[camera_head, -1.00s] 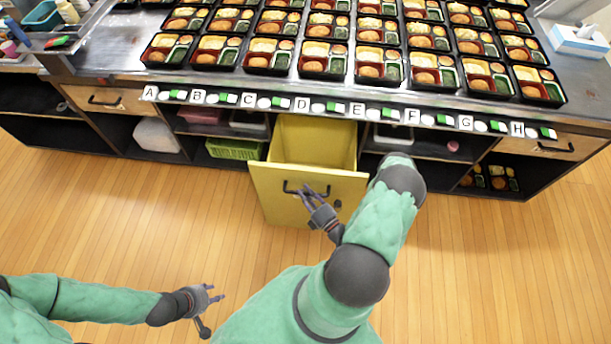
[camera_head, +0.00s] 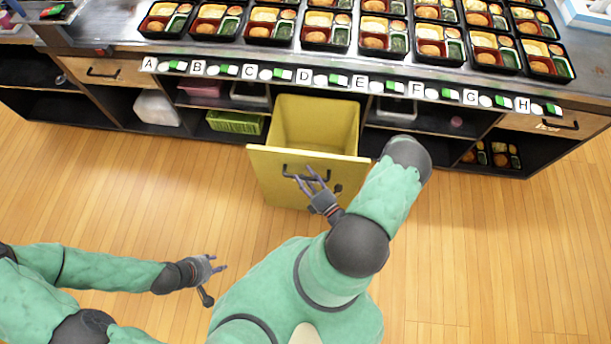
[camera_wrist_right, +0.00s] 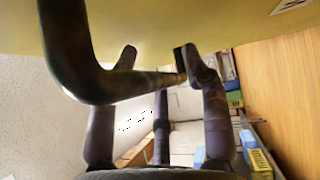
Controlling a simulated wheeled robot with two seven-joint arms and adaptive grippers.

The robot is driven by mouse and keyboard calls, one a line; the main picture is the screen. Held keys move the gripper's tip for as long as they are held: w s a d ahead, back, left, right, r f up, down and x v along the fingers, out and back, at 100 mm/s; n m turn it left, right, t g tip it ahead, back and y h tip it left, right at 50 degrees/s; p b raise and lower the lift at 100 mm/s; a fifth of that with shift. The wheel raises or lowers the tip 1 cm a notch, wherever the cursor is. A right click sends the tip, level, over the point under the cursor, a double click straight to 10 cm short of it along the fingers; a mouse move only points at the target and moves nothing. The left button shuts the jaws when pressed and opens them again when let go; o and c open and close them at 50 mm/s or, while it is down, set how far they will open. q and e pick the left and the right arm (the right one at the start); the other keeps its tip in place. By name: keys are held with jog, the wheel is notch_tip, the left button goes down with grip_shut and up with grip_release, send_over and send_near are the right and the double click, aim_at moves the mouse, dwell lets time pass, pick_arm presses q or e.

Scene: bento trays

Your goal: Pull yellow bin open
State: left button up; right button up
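The yellow bin (camera_head: 265,180) is a deep pull-out drawer under the counter. It stands well out from the cabinet, its inside (camera_head: 315,125) visible and empty-looking. A dark bar handle (camera_head: 305,172) is on its front; it is large and close in the right wrist view (camera_wrist_right: 75,60). My right gripper (camera_head: 308,180) is at this handle. In the right wrist view its fingers (camera_wrist_right: 160,62) are spread apart, with tips reaching past the bar; firm contact is unclear. My left gripper (camera_head: 222,276) is open and empty over the floor, away from the bin.
The metal counter (camera_head: 110,30) holds rows of bento trays and letter labels along its edge. Open shelves beside the bin hold a green basket (camera_head: 235,122) and a white container (camera_head: 157,108). The wooden floor (camera_head: 130,190) in front is clear.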

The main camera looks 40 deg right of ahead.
jog(key=s+f, duration=0.1)
jog(key=s, duration=1.1)
jog(key=shift+a+f, duration=0.3)
jog(key=shift+a, duration=0.15)
